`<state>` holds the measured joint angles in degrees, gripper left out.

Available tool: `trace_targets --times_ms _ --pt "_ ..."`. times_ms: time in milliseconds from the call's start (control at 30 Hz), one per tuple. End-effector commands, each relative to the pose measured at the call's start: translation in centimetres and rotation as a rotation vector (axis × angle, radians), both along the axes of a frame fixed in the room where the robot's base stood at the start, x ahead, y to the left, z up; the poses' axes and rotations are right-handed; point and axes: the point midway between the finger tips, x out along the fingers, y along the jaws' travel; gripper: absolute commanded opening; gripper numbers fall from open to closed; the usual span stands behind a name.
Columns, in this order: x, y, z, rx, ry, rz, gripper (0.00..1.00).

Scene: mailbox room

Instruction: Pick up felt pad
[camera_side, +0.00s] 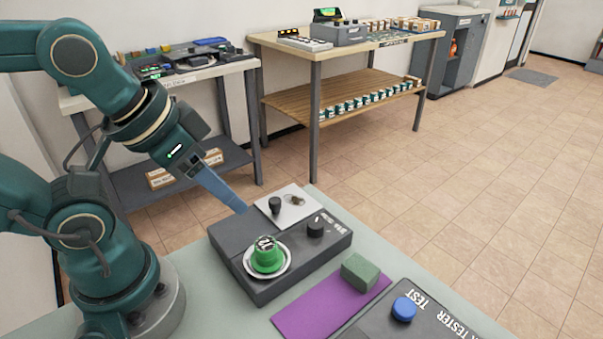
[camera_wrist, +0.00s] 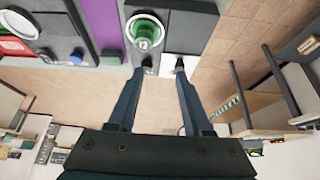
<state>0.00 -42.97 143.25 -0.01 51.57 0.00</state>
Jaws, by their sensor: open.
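A small dark-green block (camera_side: 360,272), which looks like the felt pad, rests on the far right end of a flat purple mat (camera_side: 310,310) in the side view. In the wrist view part of the green block (camera_wrist: 110,58) shows by the purple strip (camera_wrist: 104,22). My gripper (camera_side: 240,208) is up over the far left edge of the dark grey device (camera_side: 285,285), well apart from the green block. In the wrist view my gripper's two fingers (camera_wrist: 160,72) are spread with nothing between them.
A green cup-like part (camera_side: 266,256) sits in a white ring on the dark device, beside a black knob (camera_side: 315,228). A white plate (camera_side: 294,206) with a black knob lies behind. A tester box with a blue button (camera_side: 404,309) stands right of the purple mat.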

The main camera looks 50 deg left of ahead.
Motion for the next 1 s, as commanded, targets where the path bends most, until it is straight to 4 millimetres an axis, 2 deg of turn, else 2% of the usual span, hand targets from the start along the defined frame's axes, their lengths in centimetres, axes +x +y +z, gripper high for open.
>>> trace_targets --times_ms 233,267,333,367,733,867,1000 --pt "0.0 0.0 0.0 0.0 0.0 0.0 0.5" --pt "0.0 0.0 0.0 0.0 0.0 0.0 0.54" --pt "0.0 0.0 0.0 0.0 0.0 0.0 0.81" --pt "0.0 0.0 0.0 0.0 0.0 0.0 0.82" --pt "-0.1 0.0 0.1 -0.017 0.004 0.031 0.82" --pt "1.3 -0.1 2.1 -0.053 -0.026 0.092 0.82" --pt "3.6 -0.7 3.7 -0.091 0.003 0.135 0.82"
